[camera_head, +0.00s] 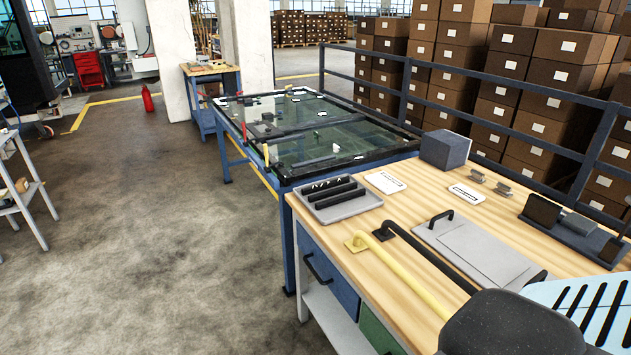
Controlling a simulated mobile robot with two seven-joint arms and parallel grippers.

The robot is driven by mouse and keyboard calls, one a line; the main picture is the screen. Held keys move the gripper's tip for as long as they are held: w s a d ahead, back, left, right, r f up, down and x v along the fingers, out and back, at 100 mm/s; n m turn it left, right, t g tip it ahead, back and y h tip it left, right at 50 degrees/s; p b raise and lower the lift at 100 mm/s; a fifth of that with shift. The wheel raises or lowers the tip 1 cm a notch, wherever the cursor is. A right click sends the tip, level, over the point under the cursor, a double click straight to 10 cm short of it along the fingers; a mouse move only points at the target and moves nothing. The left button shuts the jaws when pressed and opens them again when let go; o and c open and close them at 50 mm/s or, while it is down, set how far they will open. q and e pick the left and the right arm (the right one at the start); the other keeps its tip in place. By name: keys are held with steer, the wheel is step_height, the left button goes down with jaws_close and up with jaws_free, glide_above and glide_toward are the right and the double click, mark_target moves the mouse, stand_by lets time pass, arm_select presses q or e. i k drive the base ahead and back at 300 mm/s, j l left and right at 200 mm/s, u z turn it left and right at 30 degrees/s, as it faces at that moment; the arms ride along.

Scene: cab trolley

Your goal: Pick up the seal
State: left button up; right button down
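No part is plainly marked as the seal. Several short black strips (333,194) lie side by side in a shallow grey tray (346,211) at the near left of the wooden bench top; they may be seals, but I cannot tell. A long black bar (428,254) and a yellow bar (405,275) lie beside each other on the bench in front of the tray. Neither of my grippers shows in the head view, so their contact with anything cannot be seen.
The wooden bench (395,222) also holds a grey plate with a handle (478,248), a dark block (445,149), white labels and a dark fixture (573,226). Behind it stands a blue-framed glass table (322,138). A railing (475,103) runs alongside; floor at left is open.

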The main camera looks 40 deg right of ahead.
mark_target(352, 187)
steer(key=i, duration=2.85)
steer(key=i+z, duration=0.15)
steer(key=i, duration=0.35)
steer(key=z, duration=2.95)
